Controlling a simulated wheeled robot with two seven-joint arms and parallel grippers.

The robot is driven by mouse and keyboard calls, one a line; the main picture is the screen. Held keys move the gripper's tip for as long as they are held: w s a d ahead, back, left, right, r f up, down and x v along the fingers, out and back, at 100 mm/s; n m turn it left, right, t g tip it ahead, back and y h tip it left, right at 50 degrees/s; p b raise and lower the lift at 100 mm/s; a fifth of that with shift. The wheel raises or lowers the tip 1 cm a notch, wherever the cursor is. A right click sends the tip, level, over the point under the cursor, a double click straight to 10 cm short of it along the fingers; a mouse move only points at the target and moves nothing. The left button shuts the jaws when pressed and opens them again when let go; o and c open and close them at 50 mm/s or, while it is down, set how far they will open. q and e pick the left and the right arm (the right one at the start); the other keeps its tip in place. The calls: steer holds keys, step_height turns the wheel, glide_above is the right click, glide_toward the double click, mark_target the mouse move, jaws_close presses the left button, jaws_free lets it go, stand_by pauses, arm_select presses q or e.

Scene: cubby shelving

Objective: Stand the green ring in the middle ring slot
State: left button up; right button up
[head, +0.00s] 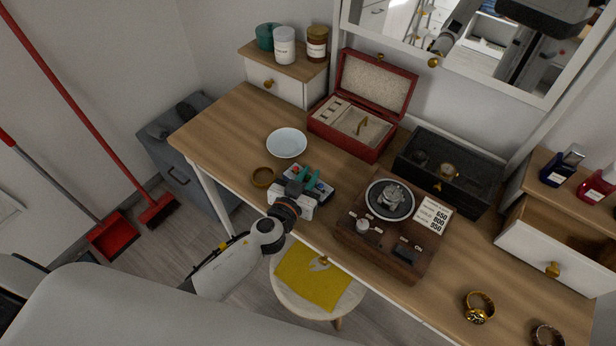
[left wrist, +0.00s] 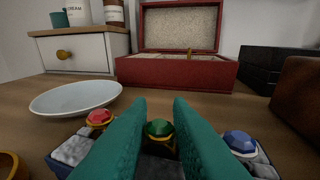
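The green ring (left wrist: 160,129) stands in a grey cushioned ring holder (left wrist: 73,149), between a red ring (left wrist: 99,118) and a blue ring (left wrist: 240,142). My left gripper (head: 309,178) is over this holder on the desk. Its teal fingers (left wrist: 160,105) are apart, with the green ring seen between them. I see no clear contact with it. The open red jewelry box (head: 375,147) stands behind, with a slotted light insert (head: 334,113) in its left part; the slots are too small to tell apart. My right gripper is not in view.
A pale bowl (head: 287,142) and a gold bangle (head: 263,177) lie left of the holder. A wooden box with a dial (head: 383,235) stands to its right. A black case (head: 448,172) is behind that. Bare desk lies between the holder and jewelry box.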

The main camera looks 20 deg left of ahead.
arm_select(q)
jaws_close()
